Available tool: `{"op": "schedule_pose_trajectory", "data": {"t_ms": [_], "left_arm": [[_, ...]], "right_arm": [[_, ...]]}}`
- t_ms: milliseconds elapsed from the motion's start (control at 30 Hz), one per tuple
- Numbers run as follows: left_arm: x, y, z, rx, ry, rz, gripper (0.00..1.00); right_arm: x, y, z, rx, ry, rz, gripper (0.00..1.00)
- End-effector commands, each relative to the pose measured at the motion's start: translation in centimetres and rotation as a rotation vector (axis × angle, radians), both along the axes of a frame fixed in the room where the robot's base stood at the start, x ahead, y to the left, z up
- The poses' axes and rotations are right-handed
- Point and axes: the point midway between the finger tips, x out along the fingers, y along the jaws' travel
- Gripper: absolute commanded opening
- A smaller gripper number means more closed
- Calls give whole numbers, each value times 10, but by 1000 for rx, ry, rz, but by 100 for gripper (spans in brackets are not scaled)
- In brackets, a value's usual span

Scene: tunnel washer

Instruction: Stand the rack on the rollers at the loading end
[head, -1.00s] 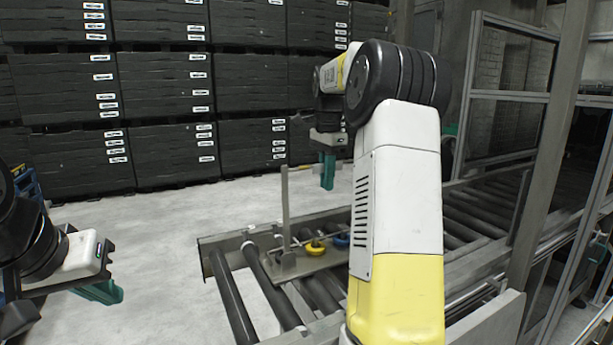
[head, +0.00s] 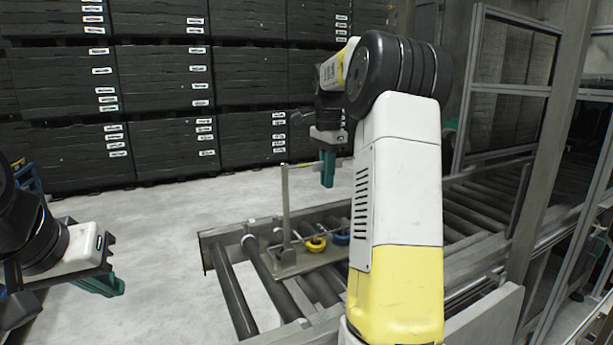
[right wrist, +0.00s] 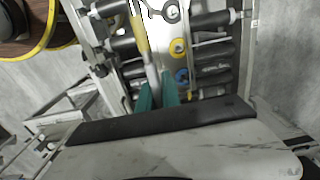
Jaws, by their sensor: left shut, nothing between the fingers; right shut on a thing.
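The rack has a grey flat base (head: 300,261), an upright post (head: 285,205) and a bar at the top running toward my right gripper (head: 327,169). A yellow ring (head: 315,244) and a blue ring (head: 342,238) sit low on it. The rack is upright over the rollers (head: 233,292) at the near left end of the conveyor; its base appears to rest on them. My right gripper's green fingers are shut on the rack's bar; in the right wrist view they (right wrist: 158,95) close around it. My left gripper (head: 103,285) is shut and empty, left of the conveyor. My right arm hides the rack's right end.
The conveyor continues right, past a metal frame with mesh panels (head: 512,75). Stacked black crates (head: 160,80) line the back. Grey floor (head: 165,235) is clear between the crates and the conveyor. A grey panel (head: 480,318) stands at the near right.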

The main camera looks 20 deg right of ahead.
Motion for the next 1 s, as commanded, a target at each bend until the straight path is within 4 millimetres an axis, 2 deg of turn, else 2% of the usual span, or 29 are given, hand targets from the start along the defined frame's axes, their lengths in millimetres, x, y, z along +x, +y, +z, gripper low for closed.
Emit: {"op": "schedule_pose_trajectory", "data": {"t_ms": [200, 233, 300, 367, 600, 733, 1000], "left_arm": [[0, 0, 0, 0, 0, 0, 0], [0, 0, 0, 0, 0, 0, 0], [0, 0, 0, 0, 0, 0, 0], [0, 0, 0, 0, 0, 0, 0], [0, 0, 0, 0, 0, 0, 0], [0, 0, 0, 0, 0, 0, 0], [0, 0, 0, 0, 0, 0, 0]], "right_arm": [[1, 0, 0, -1, -6, 0, 0], [1, 0, 0, -1, -7, 0, 10], [1, 0, 0, -1, -6, 0, 24], [1, 0, -1, 0, -5, 0, 34], [0, 0, -4, 1, 3, 0, 34], [0, 0, 1, 0, 1, 0, 34], [1, 0, 45, -1, -4, 1, 34]]}}
